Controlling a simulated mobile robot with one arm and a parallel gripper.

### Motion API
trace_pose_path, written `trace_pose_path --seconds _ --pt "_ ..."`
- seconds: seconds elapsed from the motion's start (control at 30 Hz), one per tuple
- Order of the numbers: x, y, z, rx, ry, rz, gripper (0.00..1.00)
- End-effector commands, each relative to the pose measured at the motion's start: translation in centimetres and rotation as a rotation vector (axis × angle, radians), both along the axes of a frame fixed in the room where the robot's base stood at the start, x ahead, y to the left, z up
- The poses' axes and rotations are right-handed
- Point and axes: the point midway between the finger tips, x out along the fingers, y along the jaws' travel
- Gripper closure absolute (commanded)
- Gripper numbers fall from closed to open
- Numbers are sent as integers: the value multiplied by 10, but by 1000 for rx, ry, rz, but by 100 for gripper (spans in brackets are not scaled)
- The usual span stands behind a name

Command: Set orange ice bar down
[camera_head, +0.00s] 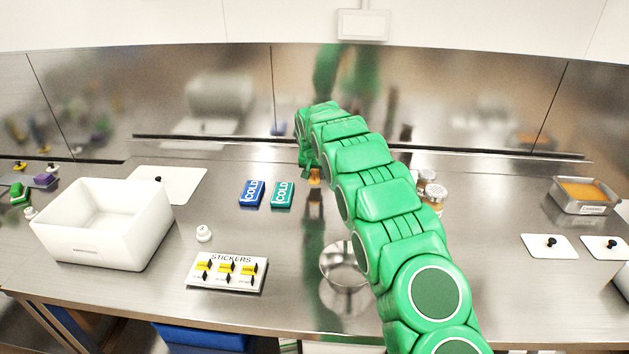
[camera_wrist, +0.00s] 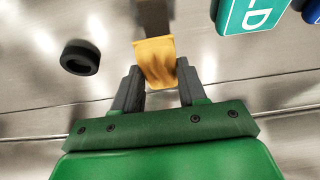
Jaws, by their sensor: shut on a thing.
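The orange ice bar (camera_wrist: 155,60) is between the fingers of my gripper (camera_wrist: 158,80) in the wrist view. My gripper is shut on it. A dark strip extends from the bar's far end; I cannot tell whether it is part of the bar or a reflection. In the head view, a small orange patch of the bar (camera_head: 314,177) shows just below my gripper (camera_head: 308,168), right of the cold packs. The arm hides part of this area. I cannot tell whether the bar touches the steel counter (camera_head: 480,290).
Blue (camera_head: 252,193) and teal (camera_head: 281,195) COLD packs lie close by. A black ring (camera_wrist: 80,57) lies near the bar. A metal bowl (camera_head: 345,265), sticker board (camera_head: 227,272) and white bin (camera_head: 104,225) stand nearer the front. Jars (camera_head: 434,193) stand right of my arm.

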Motion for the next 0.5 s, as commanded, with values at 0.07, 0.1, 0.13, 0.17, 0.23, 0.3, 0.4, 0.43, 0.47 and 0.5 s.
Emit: trace_pose_path --seconds 0.07,0.1,0.13,0.17,0.23,0.3,0.4,0.43,0.47,0.5 --pt "1 0 -2 0 1 0 92" --pt "2 1 -4 0 2 0 92" --pt "3 1 -6 0 2 0 92" --pt "3 1 -9 -1 3 0 92" --pt "3 0 -19 -1 3 0 92" --pt "3 0 -28 -1 4 0 92" --pt "3 0 -34 -1 2 0 92" --pt "3 0 -35 -1 1 0 92" --pt "3 0 -35 -1 1 0 92" --pt "3 0 -34 -1 1 0 92"
